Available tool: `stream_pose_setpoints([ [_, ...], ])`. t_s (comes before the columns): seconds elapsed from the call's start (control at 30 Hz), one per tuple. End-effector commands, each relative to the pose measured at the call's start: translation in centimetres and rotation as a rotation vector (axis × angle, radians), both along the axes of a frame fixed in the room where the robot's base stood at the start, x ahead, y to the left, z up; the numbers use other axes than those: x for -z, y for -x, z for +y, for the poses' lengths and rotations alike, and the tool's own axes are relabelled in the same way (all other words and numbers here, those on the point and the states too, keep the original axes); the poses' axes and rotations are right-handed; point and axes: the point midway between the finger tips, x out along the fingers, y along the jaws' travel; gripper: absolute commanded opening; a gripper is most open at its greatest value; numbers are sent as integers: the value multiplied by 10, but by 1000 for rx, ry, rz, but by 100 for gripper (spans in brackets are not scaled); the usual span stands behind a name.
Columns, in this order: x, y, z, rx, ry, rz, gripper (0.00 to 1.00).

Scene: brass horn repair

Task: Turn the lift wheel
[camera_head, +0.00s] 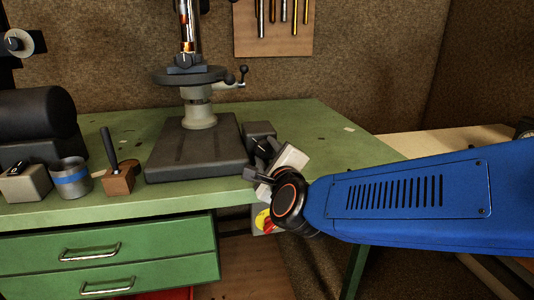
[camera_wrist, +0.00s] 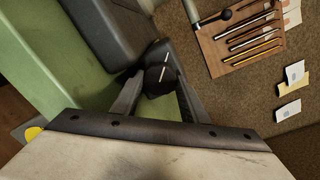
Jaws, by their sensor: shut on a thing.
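The lift wheel is a small black knob (camera_wrist: 160,78) with a thin white mark across it, seen in the wrist view. It sits on the side of a dark box (camera_head: 259,130) next to the stand's base (camera_head: 197,150). In the head view the wheel (camera_head: 263,147) is partly hidden by my gripper (camera_head: 264,163). My gripper reaches in from the right, low at the bench. In the wrist view its two fingers (camera_wrist: 157,98) lie on either side of the wheel and are shut on it.
The stand carries a round plate (camera_head: 190,75) with small black-knobbed handles. A wooden block with a handle (camera_head: 119,180), a blue-banded can (camera_head: 70,178) and a black roll (camera_head: 38,113) are on the green bench's left. Tools hang on a wall board (camera_head: 273,28). The bench's back right is mostly clear.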

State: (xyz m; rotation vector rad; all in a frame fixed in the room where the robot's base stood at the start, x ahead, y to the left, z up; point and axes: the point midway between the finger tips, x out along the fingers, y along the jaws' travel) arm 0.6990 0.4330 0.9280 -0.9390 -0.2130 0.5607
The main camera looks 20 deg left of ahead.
Motion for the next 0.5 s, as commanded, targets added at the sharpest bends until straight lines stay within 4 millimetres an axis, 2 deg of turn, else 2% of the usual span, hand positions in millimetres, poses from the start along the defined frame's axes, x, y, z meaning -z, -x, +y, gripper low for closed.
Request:
stream_pose_setpoints([
  [0.17,4,1,0,-1,6,6,18],
  [0.2,4,1,0,-1,6,6,45],
  [0.27,4,1,0,0,6,5,58],
  [0.5,3,1,0,-2,5,4,58],
])
